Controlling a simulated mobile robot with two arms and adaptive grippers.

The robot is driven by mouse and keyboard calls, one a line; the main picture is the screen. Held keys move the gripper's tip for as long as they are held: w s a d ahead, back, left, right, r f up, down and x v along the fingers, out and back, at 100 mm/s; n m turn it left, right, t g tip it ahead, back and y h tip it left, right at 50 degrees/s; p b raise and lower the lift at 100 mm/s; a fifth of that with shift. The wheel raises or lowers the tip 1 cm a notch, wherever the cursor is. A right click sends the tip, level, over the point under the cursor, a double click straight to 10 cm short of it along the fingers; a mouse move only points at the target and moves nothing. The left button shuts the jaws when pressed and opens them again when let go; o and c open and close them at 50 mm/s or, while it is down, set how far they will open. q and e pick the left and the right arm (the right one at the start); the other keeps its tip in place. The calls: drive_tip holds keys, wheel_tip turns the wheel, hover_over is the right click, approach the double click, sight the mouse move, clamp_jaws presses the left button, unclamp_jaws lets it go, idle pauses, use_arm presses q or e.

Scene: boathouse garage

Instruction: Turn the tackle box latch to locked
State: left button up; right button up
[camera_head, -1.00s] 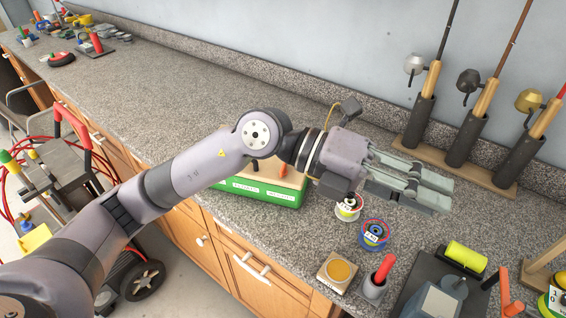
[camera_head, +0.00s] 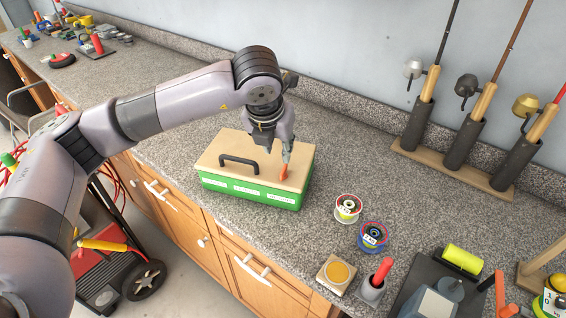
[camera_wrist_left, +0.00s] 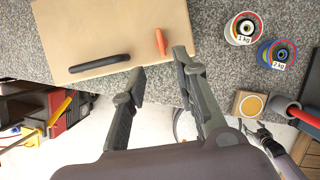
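The tackle box (camera_head: 250,193) is green with a pale wooden lid and stands on the counter near its front edge. A black handle (camera_head: 238,163) lies on the lid; it also shows in the left wrist view (camera_wrist_left: 99,64). The orange-red latch (camera_head: 283,173) is on the lid to the right of the handle; in the left wrist view the latch (camera_wrist_left: 161,42) lies just beyond the fingertips. My left gripper (camera_head: 287,152) points down over the lid close to the latch. In the left wrist view its fingers (camera_wrist_left: 158,62) are apart, with nothing between them.
Two line spools, white (camera_head: 348,207) and blue (camera_head: 373,236), stand right of the box. A square block with a yellow disc (camera_head: 337,271) and a grey cup with a red handle (camera_head: 373,282) stand nearer the front. Rods stand in a rack (camera_head: 455,165) at the back right.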

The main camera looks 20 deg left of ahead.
sight(284, 169)
use_arm(q)
drive_tip(key=p+x, duration=0.2)
drive_tip(key=x, duration=0.7)
drive_tip(key=shift+w+f+p, duration=0.2)
drive_tip(key=shift+f+p, duration=0.1)
drive_tip(key=shift+p, duration=0.05)
drive_tip(key=shift+w+f, duration=0.2)
drive_tip(key=shift+f, duration=0.45)
drive_tip(key=shift+c, duration=0.5)
clamp_jaws()
